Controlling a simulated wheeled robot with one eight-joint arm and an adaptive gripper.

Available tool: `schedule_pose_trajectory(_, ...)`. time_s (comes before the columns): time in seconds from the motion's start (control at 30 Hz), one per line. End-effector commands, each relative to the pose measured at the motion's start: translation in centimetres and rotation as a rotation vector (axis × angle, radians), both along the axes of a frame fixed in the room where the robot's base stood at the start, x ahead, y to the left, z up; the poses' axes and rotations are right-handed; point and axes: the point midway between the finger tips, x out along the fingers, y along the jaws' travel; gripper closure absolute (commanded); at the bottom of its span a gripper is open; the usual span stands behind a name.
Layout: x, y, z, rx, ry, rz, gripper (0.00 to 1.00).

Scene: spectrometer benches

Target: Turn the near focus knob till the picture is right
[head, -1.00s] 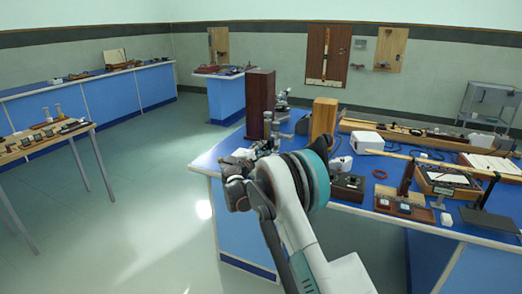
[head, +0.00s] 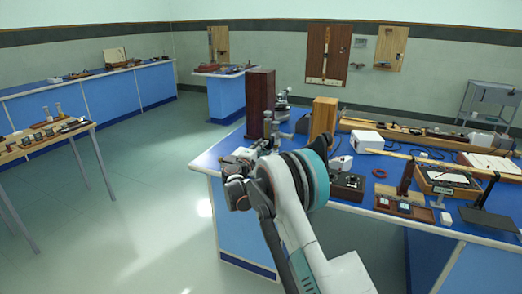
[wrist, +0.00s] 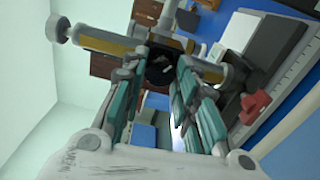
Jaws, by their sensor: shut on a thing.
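My gripper (wrist: 161,72) reaches forward in the wrist view, its two teal-padded fingers closed in on a dark round knob (wrist: 160,66), which I take to be the near focus knob. The fingertips partly cover it. The knob is on an instrument with brass-coloured tubes (wrist: 108,42) and a pale round end knob (wrist: 58,29) at upper left. In the head view my gripper and this knob are mostly hidden behind my wrist, at the near left corner of the blue bench (head: 212,160). No focused picture can be made out in either view.
A red knob (wrist: 255,106) sits close to the right of my fingers. In the head view a dark upright box (head: 260,102) and a wooden block (head: 323,118) stand behind my wrist.

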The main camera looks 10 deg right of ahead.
Motion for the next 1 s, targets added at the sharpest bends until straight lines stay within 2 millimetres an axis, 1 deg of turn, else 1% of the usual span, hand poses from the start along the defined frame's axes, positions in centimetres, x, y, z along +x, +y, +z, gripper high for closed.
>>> schedule_pose_trajectory(0.03, -0.1, 0.0, -0.1, 0.002, 0.001, -0.001, 0.96)
schedule_pose_trajectory(0.07, -0.1, 0.0, -0.1, 0.002, 0.001, -0.001, 0.68)
schedule_pose_trajectory(0.1, -0.1, 0.0, -0.1, 0.002, 0.001, -0.001, 0.59)
schedule_pose_trajectory(0.13, -0.1, 0.0, -0.1, 0.002, 0.001, -0.001, 0.52)
schedule_pose_trajectory(0.47, -0.1, 0.0, 0.0, 0.001, 0.001, 0.0, 0.52)
schedule_pose_trajectory(0.57, -0.4, 0.3, 0.0, 0.001, 0.001, 0.0, 0.52)
schedule_pose_trajectory(0.67, -1.4, 1.1, 0.0, 0.0, 0.0, 0.001, 0.52)
schedule_pose_trajectory(1.0, -6.9, 5.1, -0.1, 0.001, 0.001, 0.002, 0.52)
